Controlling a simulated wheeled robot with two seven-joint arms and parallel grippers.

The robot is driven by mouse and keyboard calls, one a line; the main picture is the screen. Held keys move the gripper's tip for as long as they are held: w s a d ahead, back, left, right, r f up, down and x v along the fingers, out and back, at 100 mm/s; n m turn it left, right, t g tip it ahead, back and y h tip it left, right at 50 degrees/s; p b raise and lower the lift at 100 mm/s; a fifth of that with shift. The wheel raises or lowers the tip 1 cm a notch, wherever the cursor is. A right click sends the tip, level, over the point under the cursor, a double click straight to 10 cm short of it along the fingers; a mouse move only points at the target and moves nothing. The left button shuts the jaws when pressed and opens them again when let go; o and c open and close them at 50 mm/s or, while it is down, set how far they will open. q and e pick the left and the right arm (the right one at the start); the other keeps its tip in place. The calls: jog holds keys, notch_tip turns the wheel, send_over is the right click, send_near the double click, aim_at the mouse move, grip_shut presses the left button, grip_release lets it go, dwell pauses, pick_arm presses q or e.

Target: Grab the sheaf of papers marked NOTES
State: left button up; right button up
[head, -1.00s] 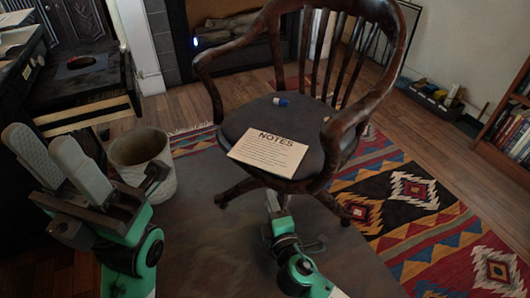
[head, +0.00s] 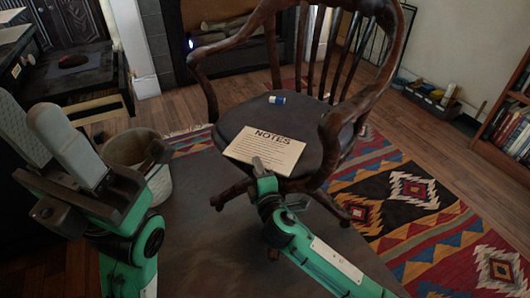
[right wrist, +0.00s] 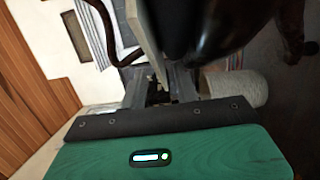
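The papers marked NOTES (head: 264,148), a cream sheet with black print, lie on the dark chair seat (head: 310,118) near its front edge. In the head view my right gripper (head: 258,164) is at the sheet's near edge, with a grey finger overlapping the edge. Its other finger is hidden there.
A blue and white small object (head: 277,99) lies on the seat behind the papers. The chair's curved wooden arm (head: 330,140) rises right of the papers. A wastebasket (head: 135,155) stands left of the chair. A patterned rug (head: 420,215) lies on the right.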

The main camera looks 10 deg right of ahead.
jog(key=shift+w+a, duration=0.1)
jog(key=shift+w, duration=0.4)
jog(key=shift+c, duration=0.4)
grip_shut()
jog(key=shift+r, duration=0.15)
